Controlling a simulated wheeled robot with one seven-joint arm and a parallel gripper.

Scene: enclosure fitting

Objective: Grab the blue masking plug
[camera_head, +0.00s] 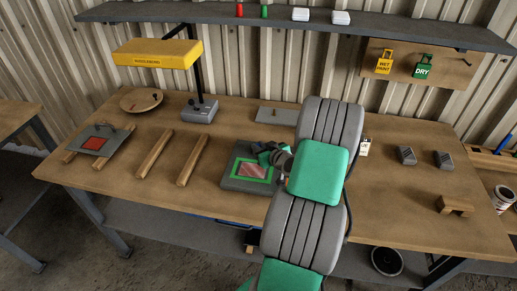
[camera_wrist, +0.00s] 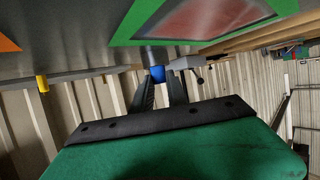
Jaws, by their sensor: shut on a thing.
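The blue masking plug (camera_wrist: 157,74) shows in the wrist view between the two fingers of my gripper (camera_wrist: 159,82). My gripper is shut on it. The plug sits right at the edge of a grey panel (camera_wrist: 100,50) that has a green border around a reddish window; I cannot tell whether it is still seated in the panel. In the head view my gripper (camera_head: 279,156) is at the right side of the grey panel on the bench, and my arm and fingers hide the plug there.
Small grey blocks (camera_head: 406,155) stand at the right. The bench's right front is mostly clear.

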